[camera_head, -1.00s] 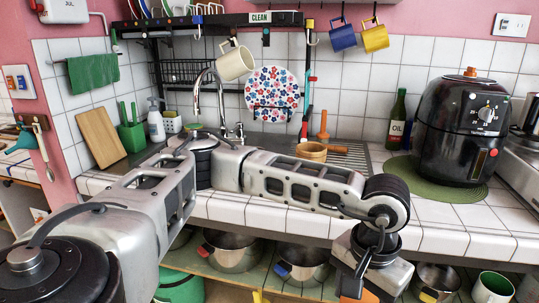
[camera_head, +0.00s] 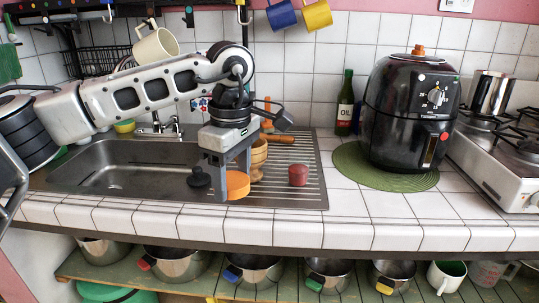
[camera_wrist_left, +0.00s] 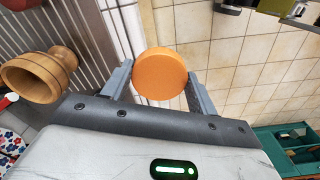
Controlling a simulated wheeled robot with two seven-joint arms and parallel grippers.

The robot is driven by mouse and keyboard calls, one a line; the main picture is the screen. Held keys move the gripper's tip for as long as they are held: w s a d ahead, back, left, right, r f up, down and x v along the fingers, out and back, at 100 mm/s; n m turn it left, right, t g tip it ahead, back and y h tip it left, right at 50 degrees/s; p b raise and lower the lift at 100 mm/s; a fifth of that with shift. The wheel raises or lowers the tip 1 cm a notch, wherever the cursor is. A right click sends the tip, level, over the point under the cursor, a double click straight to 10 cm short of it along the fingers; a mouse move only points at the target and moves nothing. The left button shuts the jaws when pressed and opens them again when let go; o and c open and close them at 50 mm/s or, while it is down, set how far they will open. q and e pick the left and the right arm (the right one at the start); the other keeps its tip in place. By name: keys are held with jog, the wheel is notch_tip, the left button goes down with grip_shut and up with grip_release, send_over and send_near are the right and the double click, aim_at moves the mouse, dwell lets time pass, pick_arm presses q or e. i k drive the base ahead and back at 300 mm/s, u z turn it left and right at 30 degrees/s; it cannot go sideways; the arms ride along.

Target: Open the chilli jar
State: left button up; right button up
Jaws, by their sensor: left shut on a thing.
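My left gripper (camera_head: 231,180) points down over the right edge of the sink and the drainboard. It is shut on an orange round lid-like disc (camera_head: 237,185). In the left wrist view the orange disc (camera_wrist_left: 160,74) sits between the two grey fingers, its flat face toward the camera. A small dark red jar-like piece (camera_head: 298,175) stands on the drainboard, to the right of the gripper and apart from it. No label shows on either piece, so I cannot tell for sure which belongs to the chilli jar. My right gripper is out of view.
A wooden mortar (camera_head: 259,158) stands close behind the gripper, and shows in the wrist view (camera_wrist_left: 38,76). A black knobbed plug (camera_head: 199,178) is left of it. An air fryer (camera_head: 408,113) on a green mat (camera_head: 355,172) is at the right. The front counter tiles (camera_head: 370,236) are clear.

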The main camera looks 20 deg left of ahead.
aim_at(299, 168)
jog(key=i, duration=1)
